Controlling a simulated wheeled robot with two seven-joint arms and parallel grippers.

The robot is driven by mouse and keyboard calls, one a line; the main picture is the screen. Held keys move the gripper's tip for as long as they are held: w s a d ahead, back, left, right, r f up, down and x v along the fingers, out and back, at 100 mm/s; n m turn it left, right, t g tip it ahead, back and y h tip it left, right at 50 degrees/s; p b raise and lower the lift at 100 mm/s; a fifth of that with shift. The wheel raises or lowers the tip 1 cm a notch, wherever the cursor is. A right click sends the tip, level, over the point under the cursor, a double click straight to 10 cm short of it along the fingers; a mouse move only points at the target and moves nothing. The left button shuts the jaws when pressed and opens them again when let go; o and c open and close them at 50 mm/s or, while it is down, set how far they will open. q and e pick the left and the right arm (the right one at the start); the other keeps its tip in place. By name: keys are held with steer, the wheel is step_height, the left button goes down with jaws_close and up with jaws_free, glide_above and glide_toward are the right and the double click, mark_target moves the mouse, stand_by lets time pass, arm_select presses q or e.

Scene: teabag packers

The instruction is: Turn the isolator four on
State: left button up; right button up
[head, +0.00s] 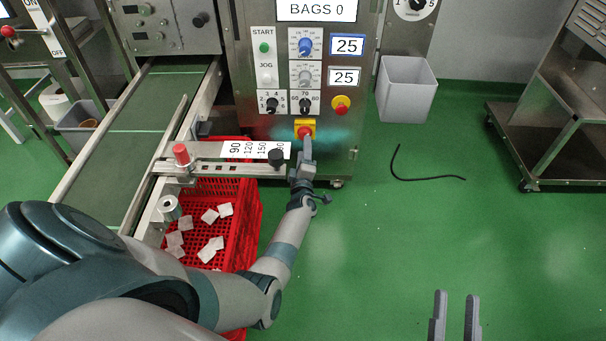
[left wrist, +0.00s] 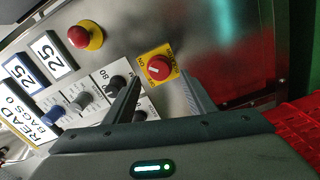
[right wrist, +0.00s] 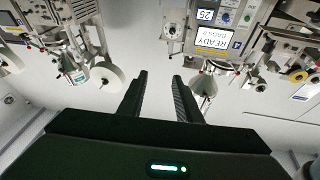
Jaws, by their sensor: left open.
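The isolator is a red rotary knob on a yellow plate (head: 296,124), low on the front of the steel machine. In the left wrist view the knob (left wrist: 158,68) shows a white mark, and the small plate lettering is hard to read. My left gripper (head: 307,143) is just below and in front of it in the head view. In the left wrist view its open fingers (left wrist: 160,88) point at the panel on either side of the plate's lower part; I see no grip on the knob. My right gripper (head: 456,297) is open and empty over the floor.
A red emergency button (head: 341,105) and several dials sit above the isolator. A rail with a black knob (head: 276,157) lies close left of my left gripper, above a red crate (head: 246,215) of teabags. A grey bin (head: 407,92) stands right; green floor is mostly clear.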

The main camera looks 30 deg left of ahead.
arm_select(q)
steer(key=p+v, duration=0.2)
steer(key=v, duration=0.9)
steer(key=shift+s+d, duration=0.2)
arm_select(e)
step_height(320, 180, down, 9)
steer(key=w+d+g+h, duration=0.1)
steer(key=g+h, duration=0.1)
steer(key=g, duration=0.3)
steer(key=shift+w+d+g, duration=0.25)
steer(key=shift+w+g, duration=0.05)
steer(key=shift+w, duration=0.05)
arm_select(q)
steer(key=shift+s, duration=0.1)
arm_select(e)
steer(key=shift+f, duration=0.1)
